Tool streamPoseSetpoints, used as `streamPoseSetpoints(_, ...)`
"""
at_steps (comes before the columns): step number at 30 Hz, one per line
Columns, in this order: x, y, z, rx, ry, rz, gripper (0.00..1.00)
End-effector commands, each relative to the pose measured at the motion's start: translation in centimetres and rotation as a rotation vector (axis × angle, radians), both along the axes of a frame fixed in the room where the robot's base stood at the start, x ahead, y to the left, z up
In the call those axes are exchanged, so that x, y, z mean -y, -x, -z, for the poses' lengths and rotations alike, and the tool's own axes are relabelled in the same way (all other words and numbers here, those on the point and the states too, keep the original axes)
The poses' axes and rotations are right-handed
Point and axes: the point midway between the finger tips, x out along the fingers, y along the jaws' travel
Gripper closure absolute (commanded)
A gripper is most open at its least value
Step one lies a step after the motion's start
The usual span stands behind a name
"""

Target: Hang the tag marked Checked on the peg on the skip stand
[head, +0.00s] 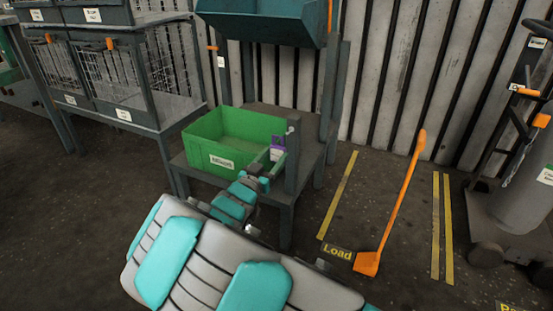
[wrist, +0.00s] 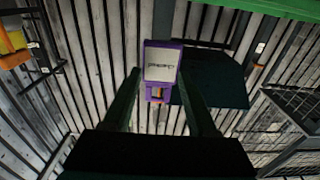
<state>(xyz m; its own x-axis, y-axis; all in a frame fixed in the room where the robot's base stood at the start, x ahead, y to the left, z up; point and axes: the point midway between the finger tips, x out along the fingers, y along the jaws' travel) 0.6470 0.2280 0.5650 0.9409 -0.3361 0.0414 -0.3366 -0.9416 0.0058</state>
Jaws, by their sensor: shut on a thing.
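The purple tag (wrist: 163,68) has a white face with dark lettering that appears upside down and looks like "Checked". My gripper (wrist: 160,100) is shut on it, one dark green finger on each side. In the head view the tag (head: 278,146) shows as a small purple and white patch above my gripper (head: 271,164), in front of the stand near the green bin's right end. The skip stand (head: 332,120) is a dark grey frame below a teal skip (head: 265,22). A small orange peg-like piece (head: 212,47) sticks out left from its upper left post, above a white label.
A green bin (head: 205,160) with a white label sits on the stand's shelf, close left of my gripper. Wire cages (head: 105,75) stand at the left. An orange shovel (head: 392,210) stands on the right near yellow floor lines. A grey cylinder (head: 530,195) is at far right.

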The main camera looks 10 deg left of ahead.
Motion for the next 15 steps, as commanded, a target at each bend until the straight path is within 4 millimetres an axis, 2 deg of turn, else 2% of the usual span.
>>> streamPoseSetpoints(5,-0.4,0.5,0.5,0.000,-0.002,0.007,0.94)
streamPoseSetpoints(15,0.3,-1.0,0.7,-0.002,-0.003,0.009,0.94)
